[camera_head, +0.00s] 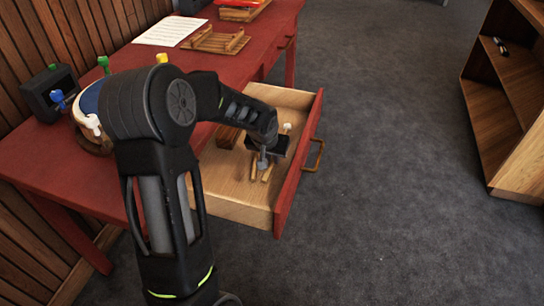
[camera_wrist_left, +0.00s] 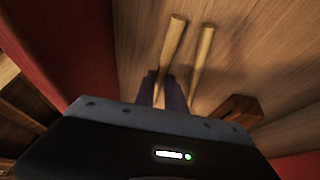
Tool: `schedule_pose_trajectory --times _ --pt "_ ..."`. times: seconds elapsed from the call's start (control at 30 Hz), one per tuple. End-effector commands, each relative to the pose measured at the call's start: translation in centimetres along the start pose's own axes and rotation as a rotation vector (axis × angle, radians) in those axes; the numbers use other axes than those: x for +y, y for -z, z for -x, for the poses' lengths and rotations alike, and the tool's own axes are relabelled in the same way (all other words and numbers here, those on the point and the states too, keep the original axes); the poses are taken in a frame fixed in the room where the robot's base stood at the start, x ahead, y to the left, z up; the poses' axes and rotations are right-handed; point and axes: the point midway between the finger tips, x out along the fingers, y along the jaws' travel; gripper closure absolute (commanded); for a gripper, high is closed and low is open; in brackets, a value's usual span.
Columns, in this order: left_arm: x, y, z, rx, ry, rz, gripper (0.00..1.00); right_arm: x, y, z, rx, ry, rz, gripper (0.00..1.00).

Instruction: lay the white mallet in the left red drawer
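The left red drawer (camera_head: 291,185) is pulled out from the red table, its pale wooden inside open to view. My left gripper (camera_head: 263,162) points down into it. In the left wrist view its fingers (camera_wrist_left: 162,92) are close together around a thin wooden handle (camera_wrist_left: 172,42). A second, similar stick (camera_wrist_left: 203,50) lies beside it, apart from the fingers. In the head view a white mallet head (camera_head: 287,127) shows just behind the gripper, which hides the middle of the mallet. Both stick ends show below the gripper. My right gripper is not in view.
A brown wooden block (camera_head: 228,137) lies in the drawer near its back; it also shows in the left wrist view (camera_wrist_left: 238,110). On the red table (camera_head: 120,75) are a white sheet (camera_head: 170,31), a wooden rack (camera_head: 216,41) and a black box (camera_head: 50,92). Wooden shelves (camera_head: 510,85) stand right.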

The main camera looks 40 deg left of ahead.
Motion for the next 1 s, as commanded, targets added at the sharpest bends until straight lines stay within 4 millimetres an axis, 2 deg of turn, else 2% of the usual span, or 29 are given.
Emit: schedule_pose_trajectory --times 0.03,0.27,0.57,0.77,1.0 --pt "0.0 0.0 0.0 0.0 0.0 0.0 0.8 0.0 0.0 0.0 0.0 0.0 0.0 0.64" --pt "0.0 0.0 0.0 0.0 0.0 0.0 0.62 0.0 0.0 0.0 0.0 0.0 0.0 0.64" --pt "0.0 0.0 0.2 0.0 0.0 0.0 0.62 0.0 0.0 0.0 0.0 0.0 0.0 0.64" --pt "0.0 0.1 2.3 0.003 0.0 0.0 0.62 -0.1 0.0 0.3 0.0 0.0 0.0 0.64" --pt "0.0 0.1 6.3 0.002 0.0 0.001 0.62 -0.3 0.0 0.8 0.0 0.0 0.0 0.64"
